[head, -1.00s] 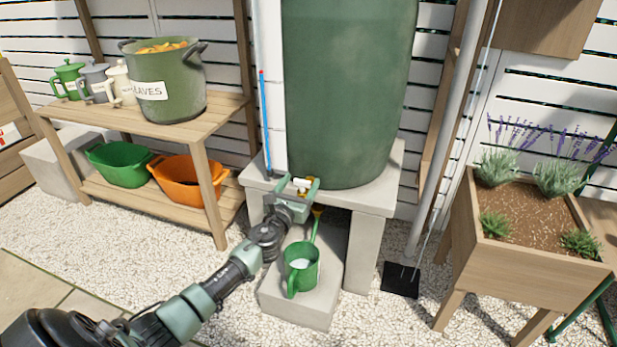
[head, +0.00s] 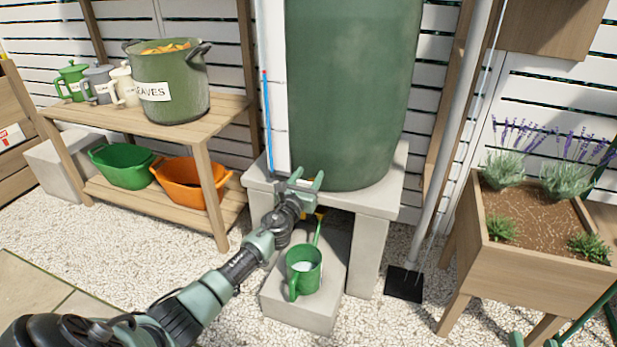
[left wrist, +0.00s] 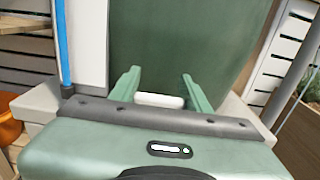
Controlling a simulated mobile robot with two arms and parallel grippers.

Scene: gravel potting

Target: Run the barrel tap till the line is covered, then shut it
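The green water barrel (head: 350,90) stands on a concrete stand. My left gripper (head: 306,180) is at the tap at the barrel's foot. In the left wrist view its two fingers (left wrist: 160,92) stand apart, with the white tap handle (left wrist: 160,101) between them; contact is unclear. The rest of the tap is mostly hidden by the gripper. A green jug (head: 304,275) stands upright below on a concrete block, pale inside; no line or water stream can be made out. A small green tip at the bottom right edge seems to be my right gripper (head: 516,339), mostly out of frame.
A blue tube (head: 268,125) with a red top runs up beside the barrel. A wooden shelf (head: 205,115) at left holds a leaves pot (head: 170,95), jugs and two tubs. A downpipe (head: 455,130) and a planter (head: 530,275) stand at right. Gravel is open in front.

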